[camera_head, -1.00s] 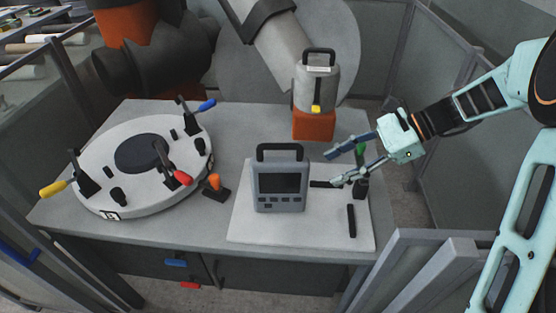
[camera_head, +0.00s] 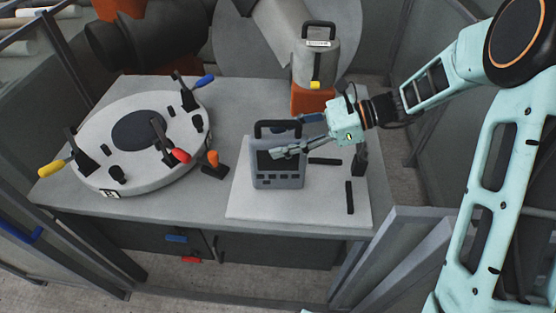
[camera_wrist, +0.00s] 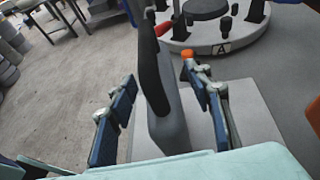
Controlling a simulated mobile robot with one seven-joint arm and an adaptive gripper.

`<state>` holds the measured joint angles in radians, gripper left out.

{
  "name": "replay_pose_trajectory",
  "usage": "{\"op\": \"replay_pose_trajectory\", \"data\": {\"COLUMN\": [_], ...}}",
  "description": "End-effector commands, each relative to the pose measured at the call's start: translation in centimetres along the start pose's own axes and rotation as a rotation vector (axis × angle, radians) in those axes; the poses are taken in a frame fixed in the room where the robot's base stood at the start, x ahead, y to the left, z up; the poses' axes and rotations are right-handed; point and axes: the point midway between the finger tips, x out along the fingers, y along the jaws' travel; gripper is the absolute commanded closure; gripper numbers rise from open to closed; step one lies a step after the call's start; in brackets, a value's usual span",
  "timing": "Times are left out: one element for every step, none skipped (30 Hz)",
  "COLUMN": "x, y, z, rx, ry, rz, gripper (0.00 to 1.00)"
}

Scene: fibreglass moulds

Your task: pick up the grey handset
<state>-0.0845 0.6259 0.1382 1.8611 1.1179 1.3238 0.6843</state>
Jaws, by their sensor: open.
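The grey handset (camera_head: 277,178) stands upright on a white board (camera_head: 330,206), with a black handle on top and a dark screen facing my head camera. My gripper (camera_head: 280,141) is open and reaches in from the right. One finger passes in front of the handset's screen and partly hides it; the other lies behind it. In the wrist view, the handset (camera_wrist: 168,125) is seen edge-on between the two fingers of my gripper (camera_wrist: 158,76).
A round white mould (camera_head: 92,170) with coloured-handled clamps sits on the left of the table (camera_head: 238,100). A grey canister (camera_head: 315,64) on an orange base stands behind. Dark bars (camera_head: 349,197) lie on the board's right.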

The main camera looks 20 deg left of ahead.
Motion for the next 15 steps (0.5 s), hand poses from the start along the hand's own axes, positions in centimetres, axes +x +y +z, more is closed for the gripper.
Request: {"op": "replay_pose_trajectory", "data": {"x": [0.70,0.96,1.18,1.25,1.25,1.23,1.22,1.21,1.20,1.20,1.19,1.19,1.18,1.18,1.17], "y": [0.07,0.07,0.07,0.06,0.04,0.03,0.03,0.03,0.02,0.02,0.02,0.02,0.02,0.02,0.01], "z": [-0.04,-0.05,-0.05,-0.05,-0.06,-0.07,-0.07,-0.07,-0.07,-0.07,-0.07,-0.07,-0.07,-0.07,-0.07], "rx": [0.001,0.001,0.001,0.001,0.001,0.001,0.001,0.000,0.000,0.000,0.000,0.000,0.000,0.000,0.000], "ry": [0.001,0.001,0.001,0.001,0.001,0.001,0.001,0.001,0.001,0.001,0.001,0.001,0.001,0.001,0.001], "rz": [0.002,0.002,0.001,0.001,0.000,0.000,0.000,0.000,0.000,0.000,0.000,0.000,0.000,-0.001,-0.001], "gripper": [0.54,0.54,0.54,0.54,0.54,0.54,0.54,0.54,0.54,0.57,0.60,0.65,0.68,0.71,0.76]}}
